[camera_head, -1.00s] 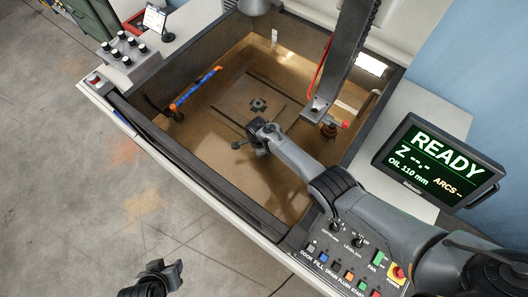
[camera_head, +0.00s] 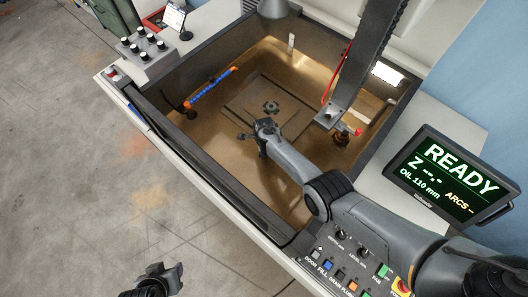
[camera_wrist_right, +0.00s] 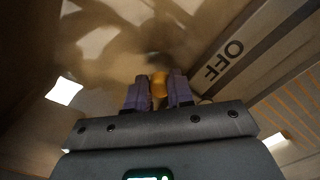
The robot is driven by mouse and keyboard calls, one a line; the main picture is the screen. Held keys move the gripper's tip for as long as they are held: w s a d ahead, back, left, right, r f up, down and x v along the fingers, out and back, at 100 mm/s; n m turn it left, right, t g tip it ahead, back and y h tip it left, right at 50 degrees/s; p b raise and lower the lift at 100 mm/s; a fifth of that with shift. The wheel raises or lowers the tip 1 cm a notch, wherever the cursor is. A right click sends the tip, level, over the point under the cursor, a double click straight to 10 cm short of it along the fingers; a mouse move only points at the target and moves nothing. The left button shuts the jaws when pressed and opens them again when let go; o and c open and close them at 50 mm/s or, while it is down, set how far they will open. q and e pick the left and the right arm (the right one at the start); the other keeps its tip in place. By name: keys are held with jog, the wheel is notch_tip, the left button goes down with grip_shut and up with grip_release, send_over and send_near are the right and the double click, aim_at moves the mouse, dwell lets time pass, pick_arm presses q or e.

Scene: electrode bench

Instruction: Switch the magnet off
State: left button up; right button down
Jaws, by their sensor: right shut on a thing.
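In the head view, the magnet is a flat, square brown plate (camera_head: 246,104) on the tank floor, with a small dark workpiece (camera_head: 271,108) on it. My right gripper (camera_head: 258,134) reaches into the tank at the plate's near edge. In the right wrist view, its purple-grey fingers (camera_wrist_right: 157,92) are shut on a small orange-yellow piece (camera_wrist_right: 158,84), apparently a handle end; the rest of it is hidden. A grey strip with the word OFF (camera_wrist_right: 224,59) lies just to the right of the fingers. My left gripper (camera_head: 166,277) is outside the tank, apparently open and empty.
The tank's dark rim (camera_head: 200,180) surrounds the work area. A machine head arm (camera_head: 352,75) hangs over the right side, near a red-tipped fitting (camera_head: 355,131). A blue and orange hose (camera_head: 212,88) lies along the left wall. The screen (camera_head: 450,172) reads READY.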

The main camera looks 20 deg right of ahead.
jog(key=shift+f, duration=0.1)
jog(key=c, duration=1)
grip_release()
jog(key=shift+r+p, duration=2.05)
jog(key=shift+r, duration=3.4)
